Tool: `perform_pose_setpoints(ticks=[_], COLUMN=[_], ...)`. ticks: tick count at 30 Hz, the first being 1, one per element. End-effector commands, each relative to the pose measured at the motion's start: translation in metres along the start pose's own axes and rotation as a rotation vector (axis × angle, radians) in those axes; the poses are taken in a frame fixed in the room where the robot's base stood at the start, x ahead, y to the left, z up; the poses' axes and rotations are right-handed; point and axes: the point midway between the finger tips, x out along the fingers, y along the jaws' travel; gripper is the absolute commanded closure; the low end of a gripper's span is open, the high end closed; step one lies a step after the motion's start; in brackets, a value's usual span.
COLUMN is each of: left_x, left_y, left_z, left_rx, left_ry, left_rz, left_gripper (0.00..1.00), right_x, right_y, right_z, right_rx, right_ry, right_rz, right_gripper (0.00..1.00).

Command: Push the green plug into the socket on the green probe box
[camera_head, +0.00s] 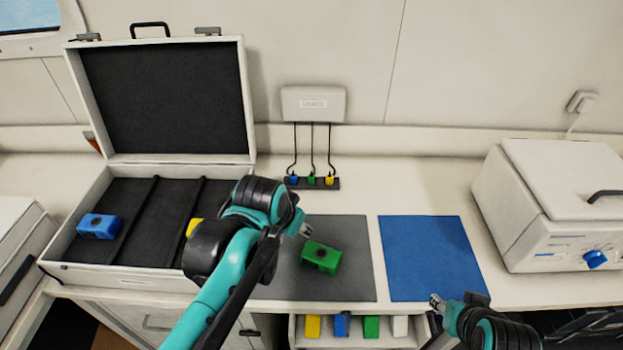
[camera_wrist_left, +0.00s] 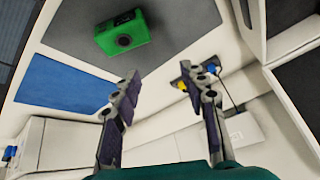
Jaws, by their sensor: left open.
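The green plug (camera_head: 311,180) stands between a blue and a yellow plug in a dark holder at the wall, on a black cable. The green probe box (camera_head: 322,257) lies on the grey mat, its round dark socket on top. It also shows in the left wrist view (camera_wrist_left: 122,33). My left gripper (camera_wrist_left: 165,77) is open and empty; in the head view (camera_head: 304,230) it is just behind the green box, between box and plug holder. In the wrist view the green plug seems hidden behind a finger. My right gripper (camera_head: 437,300) is over the blue mat's front edge; its jaws are too small to judge.
An open case (camera_head: 120,283) at left holds a blue box (camera_head: 99,226) and a partly hidden yellow one (camera_head: 193,227). The blue mat (camera_head: 425,250) is bare. A white incubator (camera_head: 545,190) stands at right. The cables hang from a wall unit (camera_head: 313,104).

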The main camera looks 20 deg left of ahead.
Motion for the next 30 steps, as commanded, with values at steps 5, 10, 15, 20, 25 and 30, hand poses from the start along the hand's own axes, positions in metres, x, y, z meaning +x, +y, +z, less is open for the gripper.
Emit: perform_pose_setpoints(ticks=[5, 10, 15, 20, 25, 30], left_x=[0.003, 0.018, 0.043, 0.075, 0.117, 0.162], left_y=[-0.019, -0.037, -0.054, -0.069, -0.084, -0.096], left_z=[-0.060, -0.109, -0.152, -0.185, -0.210, -0.225], left_rx=[0.152, 0.299, 0.445, 0.580, 0.722, 0.858], left_ry=[-0.071, -0.136, -0.198, -0.251, -0.301, -0.342], left_rz=[0.018, 0.048, 0.089, 0.137, 0.198, 0.267], left_gripper=[0.57, 0.57, 0.57, 0.57, 0.57, 0.57], right_x=[-0.007, -0.013, -0.018, -0.024, -0.029, -0.034], right_y=[0.000, 0.000, 0.000, 0.000, 0.000, 0.000], right_z=[-0.005, -0.009, -0.013, -0.017, -0.021, -0.025], right_rx=[0.000, 0.000, 0.000, 0.000, 0.000, 0.000], right_ry=[0.000, 0.000, 0.000, 0.000, 0.000, 0.000], right_rz=[0.000, 0.000, 0.000, 0.000, 0.000, 0.000], right_gripper=[0.60, 0.60, 0.60, 0.60, 0.60, 0.60])
